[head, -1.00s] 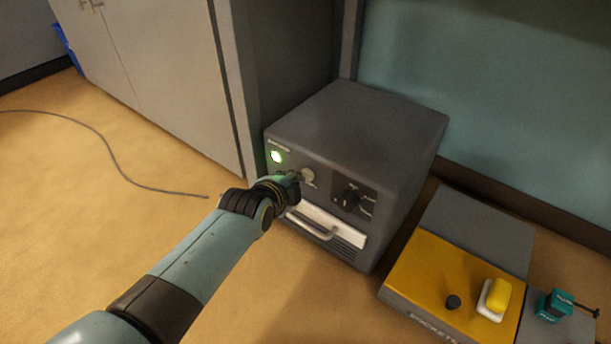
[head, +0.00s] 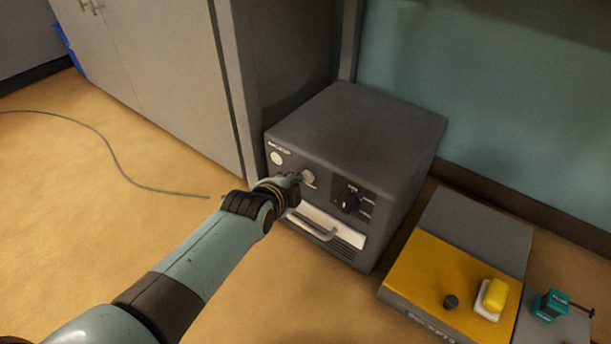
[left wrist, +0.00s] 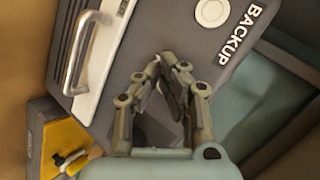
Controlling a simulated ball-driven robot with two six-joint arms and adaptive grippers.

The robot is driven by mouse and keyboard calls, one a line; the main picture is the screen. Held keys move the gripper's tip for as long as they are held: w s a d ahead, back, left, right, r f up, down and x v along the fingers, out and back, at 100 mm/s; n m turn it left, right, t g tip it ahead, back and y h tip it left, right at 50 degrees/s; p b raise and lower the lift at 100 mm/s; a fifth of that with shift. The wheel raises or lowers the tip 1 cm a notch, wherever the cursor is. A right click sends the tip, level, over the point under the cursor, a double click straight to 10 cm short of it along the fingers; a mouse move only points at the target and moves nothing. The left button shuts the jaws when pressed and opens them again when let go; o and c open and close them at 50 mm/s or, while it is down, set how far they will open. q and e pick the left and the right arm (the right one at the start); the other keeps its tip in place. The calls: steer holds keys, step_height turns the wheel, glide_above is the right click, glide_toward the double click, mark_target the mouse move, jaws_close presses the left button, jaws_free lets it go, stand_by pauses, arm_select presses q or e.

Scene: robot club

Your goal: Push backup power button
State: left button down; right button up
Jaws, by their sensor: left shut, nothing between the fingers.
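A dark grey power box (head: 375,125) stands on the floor in the head view. Its front has a pale round button (head: 277,158) under a small label, unlit, and a second round button (head: 308,177) to its right. In the left wrist view, a pale round button (left wrist: 212,12) sits beside the word BACKUP. My left gripper (head: 296,180) is shut and empty, close in front of the panel by the second button. Its fingertips (left wrist: 168,62) show in the left wrist view, below the BACKUP button. I cannot tell whether they touch the panel.
A black rotary knob (head: 349,200) and a silver handle (head: 312,228) are on the box front. A yellow and grey case (head: 440,262) with small items lies to the right. A grey cabinet (head: 170,75) stands behind left. A cable (head: 110,150) crosses the floor.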

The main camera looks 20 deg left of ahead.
arm_select(q)
steer(key=s+a+p, duration=0.2)
steer(key=s+p, duration=0.2)
steer(key=s, duration=0.1)
steer(key=shift+s, duration=0.35)
arm_select(e)
steer(key=shift+t, duration=0.3)
steer(key=r, duration=0.2)
steer(key=w+r, duration=0.1)
steer(key=r, duration=0.1)
steer(key=shift+w+r, duration=0.15)
steer(key=shift+r, duration=0.25)
